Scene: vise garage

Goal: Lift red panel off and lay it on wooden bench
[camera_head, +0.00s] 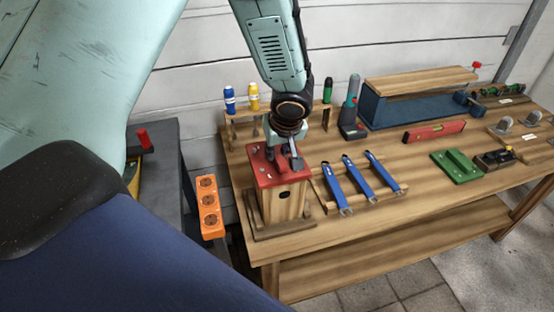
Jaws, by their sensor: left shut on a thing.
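The red panel (265,175) lies on top of a wooden box (284,205) with a dark hole in its front, like a birdhouse. The box stands at the left end of the wooden bench (310,236). My left gripper (284,158) points down from above and is shut at the panel's top, on a part that its fingers hide. The panel appears to rest on the box; I see no gap between them. My right gripper is not in view.
Blue wrenches (360,178) lie on a wooden rack right of the box. A drill (351,112), screwdrivers (254,98), a red level (434,131), a blue vise (415,107) and a green block (457,166) occupy the bench. An orange strip (209,207) is at left. Bare bench lies along the front edge.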

